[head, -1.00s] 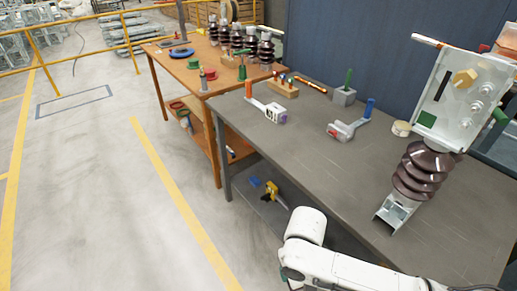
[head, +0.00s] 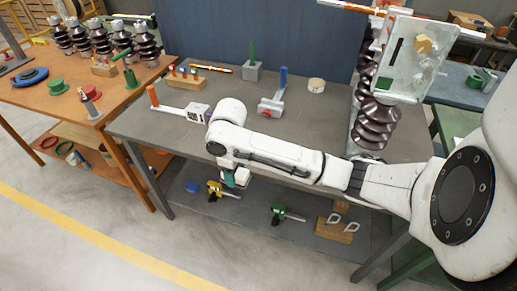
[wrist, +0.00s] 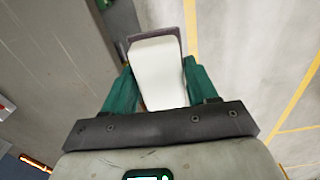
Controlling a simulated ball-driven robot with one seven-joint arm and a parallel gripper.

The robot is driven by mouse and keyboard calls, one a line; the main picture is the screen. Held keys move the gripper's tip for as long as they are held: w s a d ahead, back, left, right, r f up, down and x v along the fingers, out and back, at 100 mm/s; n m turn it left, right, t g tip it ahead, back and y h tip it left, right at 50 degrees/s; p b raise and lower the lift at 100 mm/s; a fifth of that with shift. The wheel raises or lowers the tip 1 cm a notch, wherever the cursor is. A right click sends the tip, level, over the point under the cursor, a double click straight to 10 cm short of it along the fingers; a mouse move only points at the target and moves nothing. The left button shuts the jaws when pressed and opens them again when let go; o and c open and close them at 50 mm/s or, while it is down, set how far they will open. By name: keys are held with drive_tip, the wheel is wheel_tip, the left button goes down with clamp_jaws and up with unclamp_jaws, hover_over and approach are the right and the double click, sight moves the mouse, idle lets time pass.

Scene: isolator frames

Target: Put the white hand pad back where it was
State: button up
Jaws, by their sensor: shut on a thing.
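The white hand pad (wrist: 159,75) is a pale block with a dark grey edge, held between the green fingers of my gripper (wrist: 161,88) in the wrist view. In the head view my gripper (head: 236,179) hangs at the front edge of the grey bench (head: 300,145), below its top. The pad is hardly distinguishable there, and my arm hides part of the bench front.
On the bench are an orange-handled tool (head: 194,112), a blue-handled tool (head: 272,104), a tape roll (head: 316,85) and a brown insulator (head: 376,122). The lower shelf holds a yellow tool (head: 214,189) and green tool (head: 279,212). Floor at front left is clear.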

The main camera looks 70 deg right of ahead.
drive_tip(key=s+d+r+p, duration=0.1)
drive_tip(key=s+d+r, duration=0.3)
drive_tip(key=s+d, duration=0.35)
drive_tip(key=s+d+r+p, duration=0.1)
drive_tip(key=s+d+r, duration=0.2)
drive_tip(key=s+d, duration=0.45)
drive_tip(key=w+d+f+b, duration=0.1)
drive_tip(key=w+f+b, duration=0.1)
drive_tip(key=w, duration=0.2)
drive_tip(key=w+d+f+b, duration=0.1)
drive_tip(key=w+f+b, duration=0.1)
drive_tip(key=w+f, duration=0.1)
drive_tip(key=w+d+f+b, duration=0.1)
drive_tip(key=w+f+b, duration=0.1)
drive_tip(key=w, duration=0.4)
drive_tip(key=shift+w+d+f, duration=0.1)
drive_tip(key=shift+d+f, duration=0.05)
drive_tip(key=shift+f, duration=0.4)
drive_tip(key=shift+w+f, duration=0.35)
drive_tip(key=shift+f, duration=0.1)
drive_tip(key=shift+w+d+f+p, duration=0.15)
drive_tip(key=shift+f+p, duration=0.35)
drive_tip(key=shift+f, duration=1.25)
drive_tip(key=shift+f, duration=0.15)
drive_tip(key=o, duration=1.1)
wheel_tip(320, 180, up, 12)
drive_tip(key=p, duration=0.1)
drive_tip(key=shift+r, duration=0.2)
